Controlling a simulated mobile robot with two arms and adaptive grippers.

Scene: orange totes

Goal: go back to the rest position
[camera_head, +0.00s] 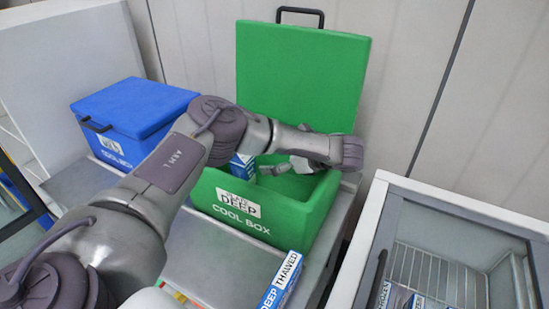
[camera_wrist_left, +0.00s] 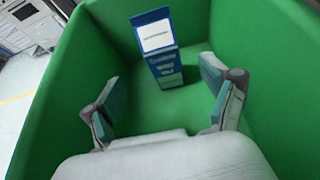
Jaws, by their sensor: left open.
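My left arm reaches in from the left in the head view, and its left gripper (camera_head: 268,170) is down at the open green cool box (camera_head: 250,212). In the left wrist view the left gripper (camera_wrist_left: 165,105) is open, its two fingers apart inside the green box (camera_wrist_left: 60,95). A blue and white carton (camera_wrist_left: 158,48) stands upright in the box beyond the fingertips, with nothing between the fingers. In the head view the carton (camera_head: 242,167) is partly hidden by my arm. My right gripper is not in view.
The green lid (camera_head: 300,75) stands open behind the box. A closed blue cool box (camera_head: 135,105) is at the left. A blue and white "THAWED" carton (camera_head: 282,283) is at the front of the grey bench (camera_head: 215,258). A glass-topped freezer (camera_head: 450,215) stands at the right.

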